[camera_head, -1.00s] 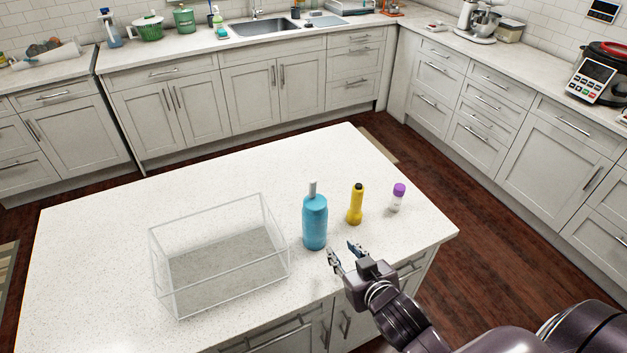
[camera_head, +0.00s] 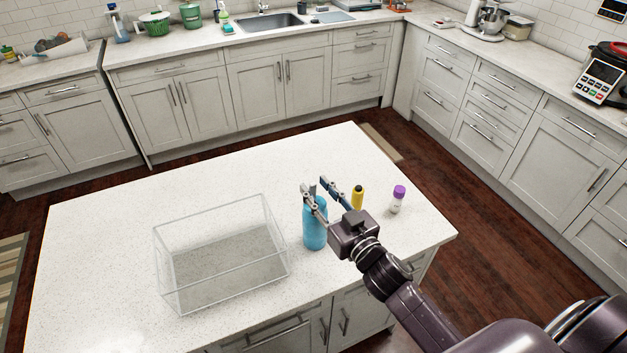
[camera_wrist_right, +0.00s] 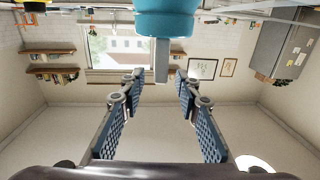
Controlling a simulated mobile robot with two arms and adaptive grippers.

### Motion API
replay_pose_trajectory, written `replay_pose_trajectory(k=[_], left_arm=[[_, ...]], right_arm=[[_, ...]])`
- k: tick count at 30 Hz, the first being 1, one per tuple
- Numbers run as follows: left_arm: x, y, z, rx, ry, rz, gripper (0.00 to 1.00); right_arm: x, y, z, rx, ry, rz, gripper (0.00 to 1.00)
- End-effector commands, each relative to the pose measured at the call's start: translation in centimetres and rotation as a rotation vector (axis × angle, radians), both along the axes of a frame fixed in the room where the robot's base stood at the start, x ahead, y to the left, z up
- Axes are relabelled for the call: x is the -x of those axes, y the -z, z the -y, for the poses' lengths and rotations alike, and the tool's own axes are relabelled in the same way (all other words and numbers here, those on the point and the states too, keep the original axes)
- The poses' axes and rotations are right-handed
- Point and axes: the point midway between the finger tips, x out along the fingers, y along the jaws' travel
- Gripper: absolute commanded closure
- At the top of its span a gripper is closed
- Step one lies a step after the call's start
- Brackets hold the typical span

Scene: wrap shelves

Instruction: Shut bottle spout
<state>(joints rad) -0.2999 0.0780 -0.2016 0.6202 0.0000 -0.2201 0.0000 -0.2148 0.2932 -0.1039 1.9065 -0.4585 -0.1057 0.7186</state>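A blue bottle (camera_head: 314,232) stands upright on the white island top, with its grey spout (camera_head: 312,190) at the top partly hidden by my fingers. My right gripper (camera_head: 316,184) is open at the height of the bottle's top, its two fingers spread. In the right wrist view the blue bottle (camera_wrist_right: 166,18) enters from the top edge, and its grey spout (camera_wrist_right: 162,60) points down towards the space between the open fingers (camera_wrist_right: 160,90). The spout lies just beyond the fingertips in that view, and I cannot tell whether anything touches. My left gripper is not in view.
A clear open box (camera_head: 222,285) stands left of the bottle on the island (camera_head: 110,235). A yellow bottle (camera_head: 357,197) and a small white bottle with a purple cap (camera_head: 397,199) stand to the right, close to my gripper. The island's left part is free.

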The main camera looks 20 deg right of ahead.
Motion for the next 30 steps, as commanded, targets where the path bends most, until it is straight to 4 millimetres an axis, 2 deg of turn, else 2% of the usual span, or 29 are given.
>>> replay_pose_trajectory(k=[6,15,17,24,30], left_arm=[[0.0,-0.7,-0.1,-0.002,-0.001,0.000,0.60],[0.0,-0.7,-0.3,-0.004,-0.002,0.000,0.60],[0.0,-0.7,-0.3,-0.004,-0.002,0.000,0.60],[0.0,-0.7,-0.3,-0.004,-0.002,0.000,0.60],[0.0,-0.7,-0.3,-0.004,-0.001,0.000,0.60]], right_arm=[[-1.7,-0.1,-0.3,0.000,0.000,0.000,0.70],[-2.0,0.1,-0.3,0.000,0.000,-0.001,0.70],[-2.0,0.1,-0.3,0.000,0.000,-0.001,0.74],[-1.9,0.1,-0.3,0.000,0.000,-0.001,1.00],[-1.9,0.1,-0.3,0.000,0.000,0.000,1.00]])
